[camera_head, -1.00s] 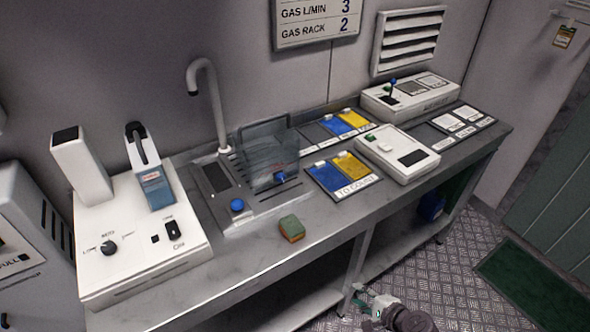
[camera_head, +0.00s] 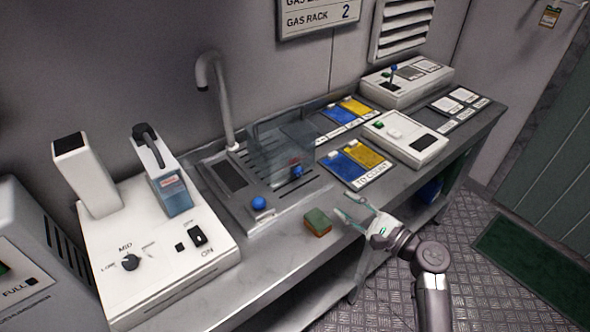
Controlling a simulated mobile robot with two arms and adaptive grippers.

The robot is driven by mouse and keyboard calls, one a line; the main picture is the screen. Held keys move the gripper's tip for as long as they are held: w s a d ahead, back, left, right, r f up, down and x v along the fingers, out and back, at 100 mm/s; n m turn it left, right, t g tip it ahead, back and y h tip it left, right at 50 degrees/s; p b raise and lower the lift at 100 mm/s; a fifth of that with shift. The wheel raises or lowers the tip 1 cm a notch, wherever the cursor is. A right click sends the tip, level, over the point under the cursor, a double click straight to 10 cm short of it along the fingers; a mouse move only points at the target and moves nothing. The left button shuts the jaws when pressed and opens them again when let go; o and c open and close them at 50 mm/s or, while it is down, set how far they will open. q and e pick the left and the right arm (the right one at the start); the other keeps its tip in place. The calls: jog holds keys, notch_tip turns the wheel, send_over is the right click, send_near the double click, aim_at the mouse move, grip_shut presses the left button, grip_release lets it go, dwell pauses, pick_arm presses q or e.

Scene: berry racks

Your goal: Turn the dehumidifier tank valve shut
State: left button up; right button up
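A clear tank (camera_head: 284,146) stands on the grey drain panel of the bench, with a blue knob (camera_head: 297,171) low on its front. A second blue knob (camera_head: 258,203) sits on the panel in front of the tank, to the left. The frames do not tell which way either knob is turned. My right gripper (camera_head: 345,204) is at the bench's front edge, right of and nearer than the tank. Its fingers are apart and empty, pointing left toward the bench. It touches neither knob. My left gripper is out of view.
A green and orange sponge (camera_head: 318,222) lies between my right gripper and the drain panel. A tall curved tap (camera_head: 215,100) rises behind the panel. A white machine (camera_head: 125,245) stands at left. Blue and yellow cards (camera_head: 352,166) and a white device (camera_head: 405,138) lie at right.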

jog(key=shift+x, duration=0.8)
send_near(301, 173)
jog(key=shift+p+x, duration=0.3)
jog(key=shift+x, duration=0.85)
jog(key=x, duration=0.4)
jog(key=shift+a, duration=0.15)
jog(key=shift+x, duration=0.85)
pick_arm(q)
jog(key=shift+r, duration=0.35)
pick_arm(e)
grip_shut()
